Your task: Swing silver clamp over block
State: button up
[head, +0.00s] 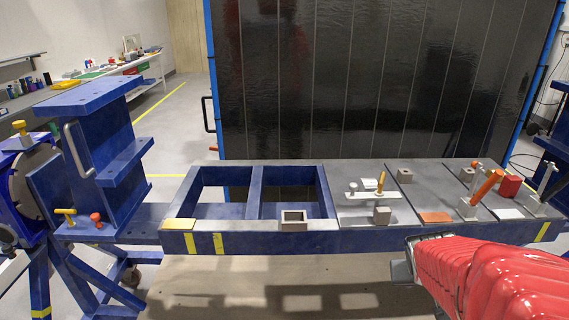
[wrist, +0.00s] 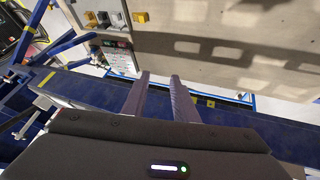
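My gripper (head: 403,266) hangs low in front of the jig's near rail in the head view, at the end of my red arm. In the wrist view its two fingers (wrist: 159,78) stand apart with nothing between them. A silver clamp (head: 545,184) with an upright lever stands at the right end of the grey jig plate (head: 440,205). A flat silver bar (head: 372,194) with a yellow pin lies farther left on the plate. A small grey block (head: 382,215) sits just in front of the bar. I cannot tell which silver part is the task's clamp.
Orange-handled clamps (head: 487,186), a red block (head: 509,186) and an orange plate (head: 436,217) crowd the right side. A hollow grey block (head: 294,219) sits on the front rail. The blue frame (head: 258,193) has open bays at left. A dark panel (head: 380,80) stands behind.

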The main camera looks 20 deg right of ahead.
jog(key=w+d+f+t+h, duration=0.1)
jog(key=w+d+t, duration=0.2)
jog(key=d, duration=0.5)
jog(key=n+t+y, duration=0.6)
jog(key=t+y, duration=0.3)
jog(key=t, duration=0.2)
send_near(356, 189)
jog(key=s, duration=0.3)
jog(key=shift+w+d+r, duration=0.1)
jog(key=shift+w+r, duration=0.1)
jog(key=shift+r, duration=0.1)
jog(key=shift+w, duration=0.1)
jog(key=w, duration=0.4)
jog(key=w+a, duration=0.1)
jog(key=w, duration=0.4)
jog(key=w+a, duration=0.1)
jog(key=w, duration=0.3)
jog(key=shift+w, duration=0.3)
grip_shut()
